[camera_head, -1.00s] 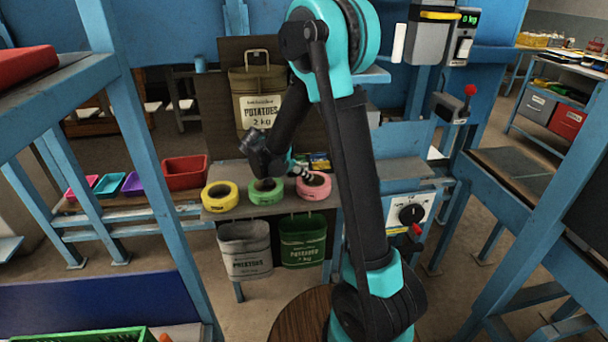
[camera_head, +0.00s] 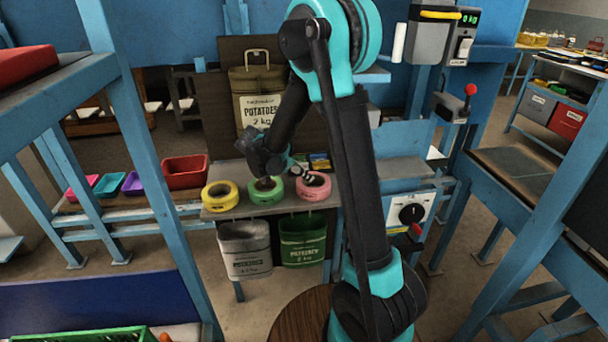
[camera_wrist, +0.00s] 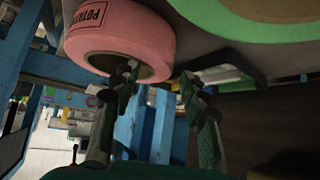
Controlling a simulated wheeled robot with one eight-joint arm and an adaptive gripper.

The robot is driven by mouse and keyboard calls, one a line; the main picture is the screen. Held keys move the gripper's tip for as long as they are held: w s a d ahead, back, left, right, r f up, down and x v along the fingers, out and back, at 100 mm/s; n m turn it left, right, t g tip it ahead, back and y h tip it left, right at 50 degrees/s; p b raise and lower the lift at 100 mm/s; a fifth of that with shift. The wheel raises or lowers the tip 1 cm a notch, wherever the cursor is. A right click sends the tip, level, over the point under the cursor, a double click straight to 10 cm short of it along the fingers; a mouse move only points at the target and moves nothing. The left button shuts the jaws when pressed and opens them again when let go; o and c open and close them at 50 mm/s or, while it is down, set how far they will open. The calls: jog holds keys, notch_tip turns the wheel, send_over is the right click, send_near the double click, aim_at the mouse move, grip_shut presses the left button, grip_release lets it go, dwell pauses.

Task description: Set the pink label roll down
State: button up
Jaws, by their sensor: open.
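The pink label roll (camera_head: 314,187) lies flat at the right end of a row of three rolls on the grey shelf. In the wrist view it shows large at the upper left (camera_wrist: 120,35), with dark print on its side. Whether either finger touches the roll I cannot tell.
A green roll (camera_head: 265,191) lies left of the pink one, and a yellow roll (camera_head: 220,195) lies further left. A grey sack (camera_head: 245,250) and a green sack (camera_head: 303,240) hang below the shelf (camera_head: 238,211).

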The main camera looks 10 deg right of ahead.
jog(key=v, duration=1.1)
jog(key=s+d+f+n+g+y, duration=0.1)
jog(key=s+d+f+n+y, duration=0.4)
jog(key=s+d, duration=0.5)
jog(key=s+d+f+n+y, duration=0.1)
jog(key=s+f+n, duration=0.2)
jog(key=s, duration=0.3)
jog(key=s+d+f+n+t+y, duration=0.1)
jog(key=s+f+n+y, duration=0.1)
jog(key=s+n, duration=0.3)
jog(key=shift+s+f, duration=0.35)
jog(key=shift+s, duration=0.5)
